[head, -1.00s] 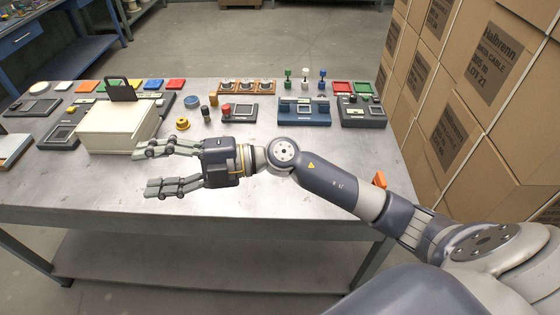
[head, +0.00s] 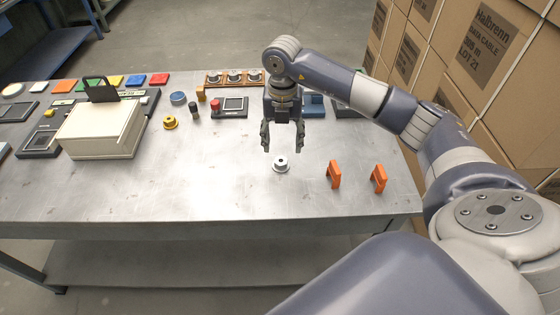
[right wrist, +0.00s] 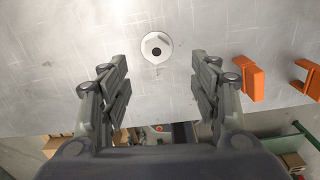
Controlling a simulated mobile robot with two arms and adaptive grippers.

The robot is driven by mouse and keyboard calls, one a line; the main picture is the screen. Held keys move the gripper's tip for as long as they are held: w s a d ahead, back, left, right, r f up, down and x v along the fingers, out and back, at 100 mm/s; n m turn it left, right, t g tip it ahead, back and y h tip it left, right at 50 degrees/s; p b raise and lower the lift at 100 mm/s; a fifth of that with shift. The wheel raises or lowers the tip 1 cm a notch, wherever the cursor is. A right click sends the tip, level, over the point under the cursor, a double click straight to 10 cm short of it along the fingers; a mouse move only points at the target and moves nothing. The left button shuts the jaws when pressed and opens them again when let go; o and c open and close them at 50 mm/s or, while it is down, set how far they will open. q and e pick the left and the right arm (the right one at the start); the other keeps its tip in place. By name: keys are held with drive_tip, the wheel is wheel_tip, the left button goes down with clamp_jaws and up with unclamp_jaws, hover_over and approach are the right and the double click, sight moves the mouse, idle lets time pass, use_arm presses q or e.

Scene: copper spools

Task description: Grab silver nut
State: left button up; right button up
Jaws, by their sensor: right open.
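The silver nut (head: 281,164) lies on the metal table, a small pale round piece with a dark centre hole. In the right wrist view the silver nut (right wrist: 156,47) lies beyond the fingertips, midway between them sideways. My right gripper (head: 283,150) points down at the table just behind the nut, open and empty. In the right wrist view its two fingers (right wrist: 157,68) are spread wide, with nothing between them. My left gripper is not in any view.
Two orange brackets (head: 334,174) (head: 379,179) stand right of the nut. A cream box (head: 100,130) with a black handle, a yellow spool (head: 170,122) and a device with a red button (head: 230,106) are to the left. Stacked cartons (head: 480,80) border the right side. The front table area is clear.

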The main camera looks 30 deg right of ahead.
sight(281, 160)
wheel_tip(281, 160, down, 3)
drive_tip(key=shift+r, duration=0.1)
drive_tip(key=f+p, duration=0.1)
drive_tip(key=f, duration=0.1)
drive_tip(key=f+p, duration=0.1)
drive_tip(key=f, duration=0.1)
drive_tip(key=shift+w+f, duration=0.1)
drive_tip(key=shift+w, duration=0.3)
drive_tip(key=shift+d+f, duration=0.1)
drive_tip(key=shift+f, duration=0.45)
drive_tip(key=c, duration=1.3)
drive_tip(key=shift+r, duration=0.1)
